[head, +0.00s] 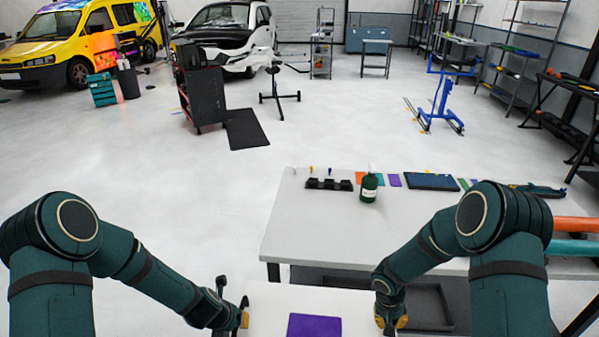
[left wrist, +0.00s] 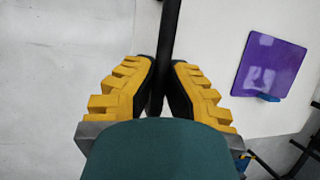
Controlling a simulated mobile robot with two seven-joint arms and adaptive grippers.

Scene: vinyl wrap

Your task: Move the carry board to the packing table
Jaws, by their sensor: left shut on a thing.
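A white board (head: 270,295), which looks like the carry board, lies level at the bottom of the head view with a purple sheet (head: 314,326) on it. The left wrist view shows the same white board (left wrist: 215,40) and purple sheet (left wrist: 270,66). My left gripper (head: 243,318) is at the board's left edge. In the left wrist view, its yellow-backed fingers (left wrist: 165,75) are closed around a black bar (left wrist: 169,30) along that edge. My right gripper (head: 391,322) is at the board's right edge; its fingertips are too hidden to tell their state.
A white table (head: 310,230) stands just ahead, holding a black rack (head: 329,184), a green bottle (head: 369,187), coloured swatches and a dark blue pad (head: 432,181). I cannot tell whether it is the packing table. Open floor lies left; a tool cart (head: 203,95) stands farther off.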

